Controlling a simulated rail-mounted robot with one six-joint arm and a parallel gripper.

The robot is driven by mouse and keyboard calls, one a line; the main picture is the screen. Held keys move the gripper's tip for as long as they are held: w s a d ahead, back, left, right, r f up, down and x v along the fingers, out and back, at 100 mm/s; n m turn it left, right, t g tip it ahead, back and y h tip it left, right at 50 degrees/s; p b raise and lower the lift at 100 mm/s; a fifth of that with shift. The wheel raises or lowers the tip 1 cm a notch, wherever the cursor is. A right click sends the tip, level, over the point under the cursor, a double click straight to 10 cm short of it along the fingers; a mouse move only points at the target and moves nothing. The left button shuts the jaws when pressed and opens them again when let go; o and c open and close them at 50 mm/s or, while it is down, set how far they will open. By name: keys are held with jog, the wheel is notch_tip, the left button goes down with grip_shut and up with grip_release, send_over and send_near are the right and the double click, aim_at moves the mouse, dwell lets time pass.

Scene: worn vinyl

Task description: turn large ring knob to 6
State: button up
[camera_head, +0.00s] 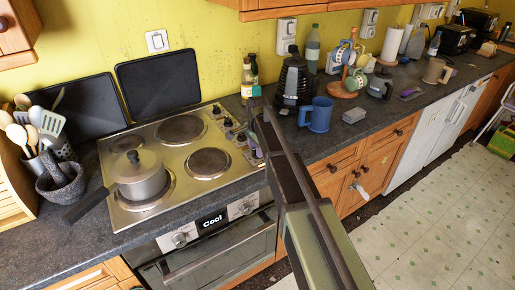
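A steel hob (155,140) with several round hotplates is set in the dark worktop. Its small control knobs (229,123) run in a row along its right edge; their markings are too small to read, and I cannot tell which one is the large ring knob. My arm rises from the bottom right, and my gripper (258,130) is at the right edge of the hob, close to the knobs. The gripper and arm partly hide the nearer knobs. I cannot make out whether the fingers are open or touch a knob.
A lidded saucepan (139,176) stands on the front left hotplate. Bottles (247,82), a dark kettle (293,82) and a blue mug (317,114) stand right of the hob. A mortar (60,177) and utensils are at left. The oven front (215,250) is below.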

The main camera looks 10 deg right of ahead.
notch_tip(320, 180, up, 11)
jog(key=p, duration=1)
jog(key=shift+p, duration=0.4)
jog(key=shift+f, duration=0.1)
jog(key=s+f+n+b, duration=0.1)
jog(key=s+n, duration=1.3)
jog(key=s, duration=1.4)
jog(key=shift+f+b, duration=0.4)
